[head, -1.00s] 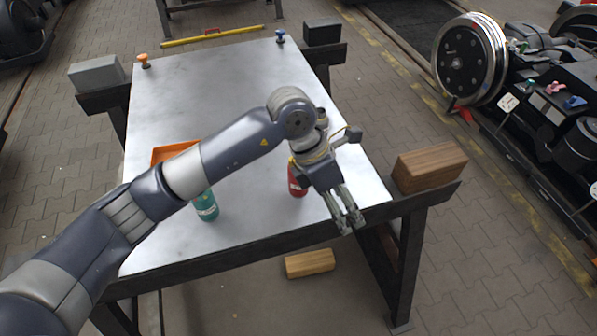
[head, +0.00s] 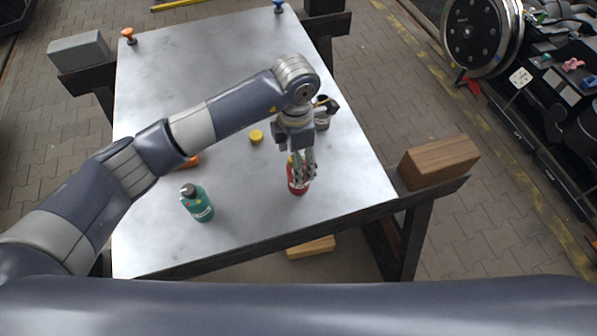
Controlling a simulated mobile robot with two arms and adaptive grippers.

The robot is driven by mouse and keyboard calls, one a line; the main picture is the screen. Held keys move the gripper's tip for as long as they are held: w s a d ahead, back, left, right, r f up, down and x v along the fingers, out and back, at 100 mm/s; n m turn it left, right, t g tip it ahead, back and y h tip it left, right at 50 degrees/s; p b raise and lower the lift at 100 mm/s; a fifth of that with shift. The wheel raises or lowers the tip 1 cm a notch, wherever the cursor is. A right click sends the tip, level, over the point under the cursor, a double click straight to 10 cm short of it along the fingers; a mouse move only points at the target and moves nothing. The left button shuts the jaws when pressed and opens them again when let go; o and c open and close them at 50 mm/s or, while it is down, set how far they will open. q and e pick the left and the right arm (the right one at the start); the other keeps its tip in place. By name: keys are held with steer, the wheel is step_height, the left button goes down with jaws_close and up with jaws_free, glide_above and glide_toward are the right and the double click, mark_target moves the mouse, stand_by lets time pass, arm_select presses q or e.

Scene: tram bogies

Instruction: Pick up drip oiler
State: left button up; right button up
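A red bottle (head: 297,185) with a yellow top stands near the table's front edge, right of centre. My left gripper (head: 303,178) points down at it, its fingers overlapping the bottle's upper part. I cannot tell whether the fingers touch or grip it. A small dark and grey container (head: 322,113) is partly hidden behind my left wrist. None of these is clearly labelled as the drip oiler. My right gripper is not in view.
A small yellow round thing (head: 256,136) lies mid-table. An orange object (head: 190,162) is mostly hidden by my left arm. Orange (head: 128,36) and blue (head: 278,6) knobbed pieces stand at the back. A wooden block (head: 439,161) sits right of the metal table (head: 160,90).

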arm_select(q)
steer(key=shift+d+f, duration=0.1)
steer(key=shift+f, duration=0.2)
steer(key=f, duration=0.1)
steer(key=f+p, duration=0.1)
steer(key=f, duration=0.1)
steer(key=f+p, duration=0.1)
steer(key=shift+s+d+f, duration=0.15)
steer(key=shift+d+f, duration=0.05)
steer(key=shift+d, duration=0.1)
steer(key=shift+f, duration=0.35)
steer(key=shift+c, duration=0.8)
steer(key=c, duration=0.9)
steer(key=shift+c, duration=0.8)
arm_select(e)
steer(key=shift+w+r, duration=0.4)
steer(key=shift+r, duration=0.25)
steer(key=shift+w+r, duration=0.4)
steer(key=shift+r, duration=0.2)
